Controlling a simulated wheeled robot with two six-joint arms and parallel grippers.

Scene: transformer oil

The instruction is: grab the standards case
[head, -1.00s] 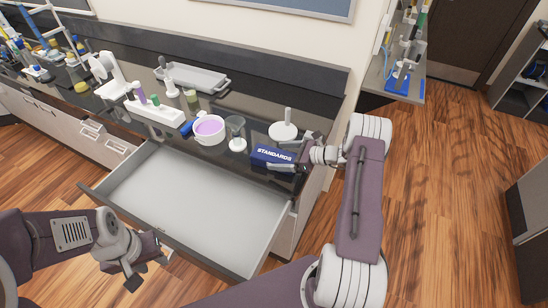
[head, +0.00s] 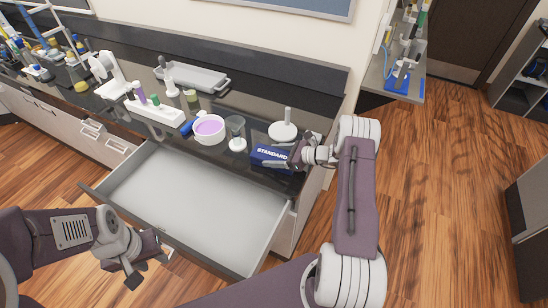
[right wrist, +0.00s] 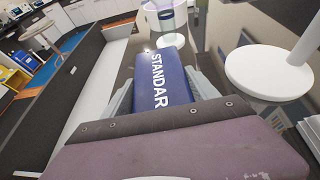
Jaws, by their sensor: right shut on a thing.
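The standards case (head: 268,155) is a dark blue box with white lettering on top. It is at the right end of the dark counter, near the front edge, close to the white round-based stand. My right gripper (head: 284,156) is shut on it, with a finger on each side. In the right wrist view the case (right wrist: 162,78) lies between the two pale fingers, its near end hidden by the gripper body. I cannot tell whether the case is lifted off the counter. My left gripper (head: 137,272) is in front of the drawer, away from the counter; its jaw opening is unclear.
An open, empty drawer (head: 190,205) juts out below the counter. The white round-based stand (head: 283,131) is right behind the case; it also shows in the right wrist view (right wrist: 268,72).

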